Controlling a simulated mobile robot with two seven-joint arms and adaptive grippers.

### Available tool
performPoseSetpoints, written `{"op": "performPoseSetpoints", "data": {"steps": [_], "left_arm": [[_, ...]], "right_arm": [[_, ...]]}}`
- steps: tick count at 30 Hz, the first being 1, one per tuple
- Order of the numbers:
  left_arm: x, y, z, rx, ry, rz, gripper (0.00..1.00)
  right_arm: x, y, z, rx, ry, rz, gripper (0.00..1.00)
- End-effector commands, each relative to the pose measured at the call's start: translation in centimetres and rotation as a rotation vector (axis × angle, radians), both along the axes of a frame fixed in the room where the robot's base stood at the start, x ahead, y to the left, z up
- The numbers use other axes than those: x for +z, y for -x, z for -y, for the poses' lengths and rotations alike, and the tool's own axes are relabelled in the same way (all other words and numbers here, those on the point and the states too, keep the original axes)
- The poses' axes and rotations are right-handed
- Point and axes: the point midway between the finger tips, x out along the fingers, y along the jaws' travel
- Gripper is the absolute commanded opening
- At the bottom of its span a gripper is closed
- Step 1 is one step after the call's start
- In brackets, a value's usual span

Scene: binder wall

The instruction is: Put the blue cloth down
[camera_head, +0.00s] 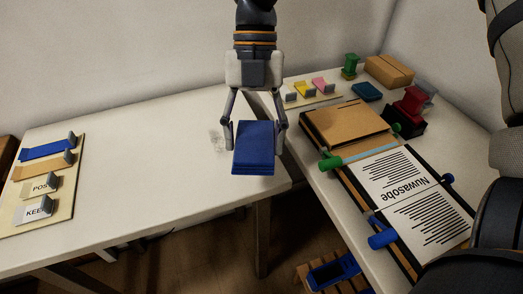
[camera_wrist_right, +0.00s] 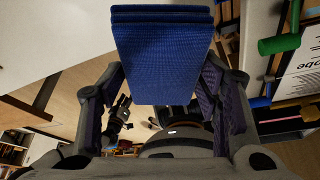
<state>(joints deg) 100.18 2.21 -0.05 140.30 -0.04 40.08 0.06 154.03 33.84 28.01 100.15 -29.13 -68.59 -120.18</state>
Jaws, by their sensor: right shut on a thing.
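The blue cloth (camera_head: 254,150) is a folded, layered rectangle. My right gripper (camera_head: 255,130) is shut on it, with one finger on each side of it. In the head view the cloth shows over the right end of the white left table (camera_head: 130,165), near its front edge. I cannot tell how high above the table it is. In the right wrist view the cloth (camera_wrist_right: 163,58) fills the upper middle, between the finger pads. My left gripper is not in view.
The right table holds a printing frame with a printed sheet (camera_head: 405,190), a brown box (camera_head: 390,71) and stamps. The left table's middle is clear.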

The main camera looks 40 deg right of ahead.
Motion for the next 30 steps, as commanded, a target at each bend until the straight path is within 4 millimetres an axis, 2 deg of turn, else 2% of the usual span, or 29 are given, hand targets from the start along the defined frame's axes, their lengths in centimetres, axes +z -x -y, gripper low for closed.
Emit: {"op": "performPoseSetpoints", "data": {"steps": [1, 3, 11, 15, 25, 26, 27, 28, 30], "left_arm": [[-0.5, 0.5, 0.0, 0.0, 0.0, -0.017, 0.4], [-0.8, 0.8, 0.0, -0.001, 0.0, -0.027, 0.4], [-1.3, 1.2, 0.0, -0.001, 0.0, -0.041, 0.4], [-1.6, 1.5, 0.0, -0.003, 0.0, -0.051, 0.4], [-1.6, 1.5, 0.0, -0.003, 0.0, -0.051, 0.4], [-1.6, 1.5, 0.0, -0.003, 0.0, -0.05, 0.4], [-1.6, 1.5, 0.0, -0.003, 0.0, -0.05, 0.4], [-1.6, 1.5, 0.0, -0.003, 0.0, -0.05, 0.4], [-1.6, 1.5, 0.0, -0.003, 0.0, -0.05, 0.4]], "right_arm": [[-1.9, -0.5, 0.7, -0.004, -0.002, -0.014, 0.27], [-3.3, -1.2, 1.6, -0.003, 0.0, -0.011, 0.27], [-5.8, -2.6, 3.4, -0.003, 0.0, -0.006, 0.27], [-8.4, -2.6, 3.5, -0.001, 0.0, -0.008, 0.27], [-8.9, -2.7, 3.4, -0.003, 0.0, -0.002, 0.27], [-8.8, -2.7, 3.4, -0.003, 0.0, -0.002, 0.64], [-8.8, -2.7, 3.4, -0.003, 0.0, -0.002, 0.73], [-8.8, -2.7, 3.4, -0.003, 0.0, -0.002, 0.78], [-8.8, -2.7, 3.4, -0.003, 0.0, -0.002, 0.78]]}}
